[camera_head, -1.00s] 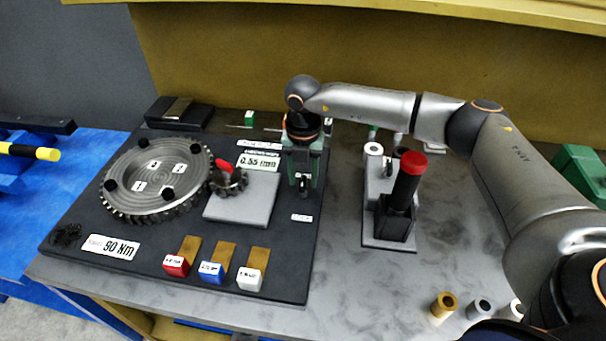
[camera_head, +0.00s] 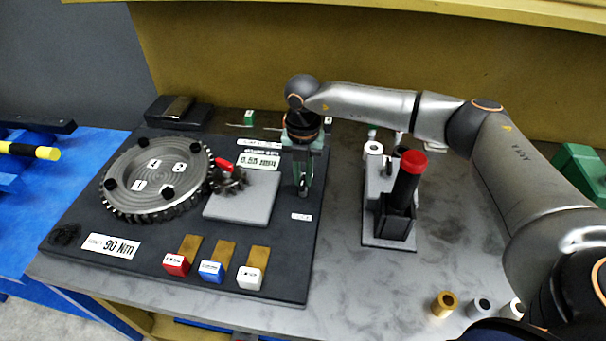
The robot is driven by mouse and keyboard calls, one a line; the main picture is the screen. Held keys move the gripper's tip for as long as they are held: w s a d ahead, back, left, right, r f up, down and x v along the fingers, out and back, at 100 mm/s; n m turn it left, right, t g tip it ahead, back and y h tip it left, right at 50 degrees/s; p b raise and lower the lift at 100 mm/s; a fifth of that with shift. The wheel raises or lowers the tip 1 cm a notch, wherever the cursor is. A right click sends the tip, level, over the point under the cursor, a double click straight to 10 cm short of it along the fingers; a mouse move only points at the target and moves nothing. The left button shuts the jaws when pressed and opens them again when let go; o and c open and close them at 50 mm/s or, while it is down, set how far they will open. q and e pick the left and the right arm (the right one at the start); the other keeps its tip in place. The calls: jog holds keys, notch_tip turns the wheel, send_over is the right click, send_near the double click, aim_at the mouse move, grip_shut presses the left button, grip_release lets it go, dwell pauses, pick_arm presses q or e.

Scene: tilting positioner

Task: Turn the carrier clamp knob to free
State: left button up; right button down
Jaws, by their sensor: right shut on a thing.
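My right gripper (camera_head: 303,189) points down at the right side of the dark fixture board (camera_head: 150,262). Its jaws are shut, seemingly on the carrier clamp knob, which the fingers hide almost wholly. Left of it, a small dark pinion (camera_head: 237,182) with a red part (camera_head: 222,164) sits above a grey carrier plate (camera_head: 240,208). The pinion is close beside a large toothed gear wheel (camera_head: 150,180) with black knobs and number tags. I cannot tell whether their teeth touch. My left gripper is out of view.
Red (camera_head: 176,264), blue (camera_head: 211,271) and white (camera_head: 249,278) tagged blocks line the board's front. A red-capped black tool (camera_head: 406,178) stands in a holder right of the gripper. Small bushings (camera_head: 444,304) stand at the front right. The table between is clear.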

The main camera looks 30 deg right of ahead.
jog(key=shift+n, duration=0.4)
jog(key=n+b, duration=0.1)
jog(key=n, duration=0.2)
jog(key=shift+n+b, duration=0.35)
jog(key=shift+n, duration=0.05)
jog(key=n+b, duration=0.1)
jog(key=n, duration=0.3)
jog(key=n+b, duration=0.1)
jog(key=n, duration=0.4)
jog(key=shift+b, duration=0.35)
jog(key=n+b, duration=0.1)
jog(key=n, duration=0.3)
jog(key=shift+r+n, duration=0.1)
jog(key=shift+n, duration=0.2)
jog(key=c, duration=0.9)
grip_release()
jog(key=shift+o, duration=0.2)
